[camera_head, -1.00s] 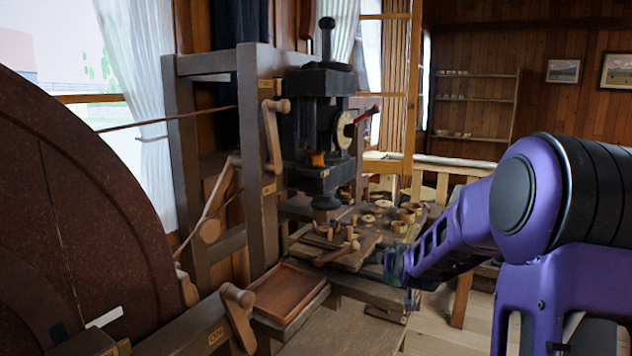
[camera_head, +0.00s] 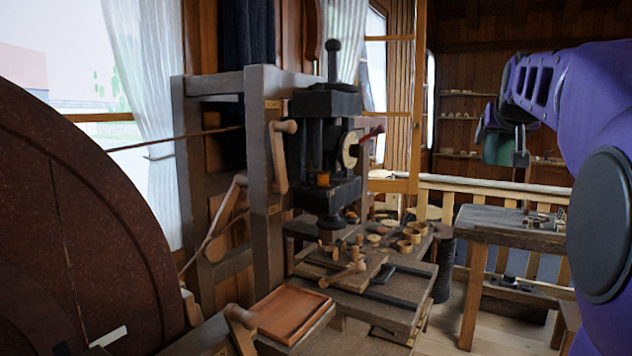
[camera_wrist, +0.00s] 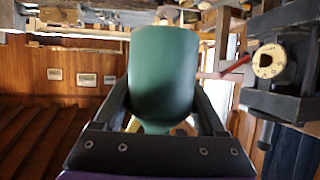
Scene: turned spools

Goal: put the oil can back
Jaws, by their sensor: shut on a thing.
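The oil can (camera_head: 497,149) is a plain green rounded body, held up in the air at the upper right of the head view. In the wrist view the oil can (camera_wrist: 163,70) fills the middle, between the two dark fingers. My gripper (camera_head: 520,145) is shut on it, and its fingers press on both sides. The fingers hide part of the can, and I cannot make out a spout. The can is clear of the bench and the table.
The workbench (camera_head: 378,313) carries small wooden turned parts and tools below the dark press (camera_head: 328,105). A brown wooden tray (camera_head: 290,312) is at its front left. A grey-topped table (camera_head: 500,226) with small items stands at the right. A large brown wheel (camera_head: 90,230) blocks the left.

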